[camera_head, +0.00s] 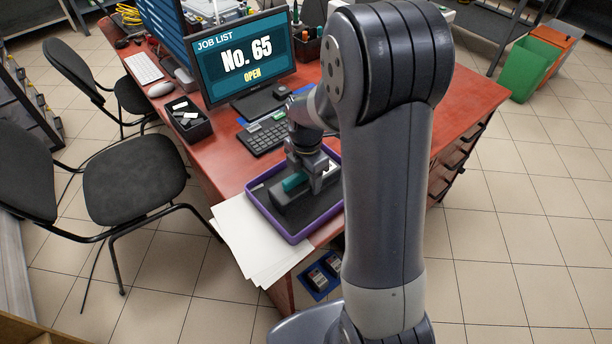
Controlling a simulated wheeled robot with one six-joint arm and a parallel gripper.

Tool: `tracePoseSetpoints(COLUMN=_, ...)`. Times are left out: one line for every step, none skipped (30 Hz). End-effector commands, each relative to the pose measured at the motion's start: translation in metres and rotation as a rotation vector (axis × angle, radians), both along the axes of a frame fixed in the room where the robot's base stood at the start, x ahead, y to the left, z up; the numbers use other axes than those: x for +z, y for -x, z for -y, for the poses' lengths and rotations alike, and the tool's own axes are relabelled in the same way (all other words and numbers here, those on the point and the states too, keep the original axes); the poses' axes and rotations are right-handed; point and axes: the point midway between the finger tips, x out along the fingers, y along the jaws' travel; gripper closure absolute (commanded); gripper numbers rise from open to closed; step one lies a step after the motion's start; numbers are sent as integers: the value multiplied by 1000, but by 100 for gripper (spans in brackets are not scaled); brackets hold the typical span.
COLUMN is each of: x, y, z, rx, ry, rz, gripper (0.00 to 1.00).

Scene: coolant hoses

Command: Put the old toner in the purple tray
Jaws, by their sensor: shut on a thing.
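The purple tray (300,225) lies on the near end of the red desk, with a dark inside. My gripper (312,182) points down over the tray and is shut on the old toner (292,184). The toner is a dark, long block with a teal part. It is inside the tray's outline in the picture. I cannot tell whether it touches the tray floor or is held just above it. My gripper hides part of the toner, and my arm covers the tray's right side.
White papers (255,245) lie beside the tray at the desk's edge. A keyboard (265,137), a monitor (240,58) and a black box (188,120) stand behind. Chairs (130,180) are at left. A blue tray (320,277) with dark items is low beside the desk.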

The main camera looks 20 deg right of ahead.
Motion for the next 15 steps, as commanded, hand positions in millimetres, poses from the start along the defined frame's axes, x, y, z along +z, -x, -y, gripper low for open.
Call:
tracePoseSetpoints(x=-2, y=0, z=0, rx=0, ry=1, rz=1, gripper=81)
tracePoseSetpoints(x=-2, y=0, z=0, rx=0, ry=0, rz=2, gripper=81)
tracePoseSetpoints(x=-2, y=-1, z=0, rx=0, ry=0, rz=2, gripper=81)
tracePoseSetpoints(x=-2, y=-1, z=0, rx=0, ry=0, rz=3, gripper=81)
tracePoseSetpoints(x=-2, y=-1, z=0, rx=0, ry=0, rz=3, gripper=81)
tracePoseSetpoints(x=-2, y=-1, z=0, rx=0, ry=0, rz=3, gripper=81)
tracePoseSetpoints(x=-2, y=-1, z=0, rx=0, ry=0, rz=2, gripper=81)
tracePoseSetpoints(x=-2, y=-1, z=0, rx=0, ry=0, rz=2, gripper=81)
tracePoseSetpoints(x=-3, y=-1, z=0, rx=0, ry=0, rz=2, gripper=81)
tracePoseSetpoints(x=-4, y=-1, z=0, rx=0, ry=0, rz=2, gripper=81)
tracePoseSetpoints(x=-5, y=-1, z=0, rx=0, ry=0, rz=2, gripper=81)
tracePoseSetpoints(x=-6, y=-1, z=0, rx=0, ry=0, rz=2, gripper=81)
tracePoseSetpoints(x=-6, y=0, z=0, rx=0, ry=0, rz=1, gripper=38)
tracePoseSetpoints(x=-5, y=0, z=0, rx=0, ry=0, rz=1, gripper=35)
tracePoseSetpoints(x=-5, y=0, z=0, rx=0, ry=0, rz=1, gripper=32)
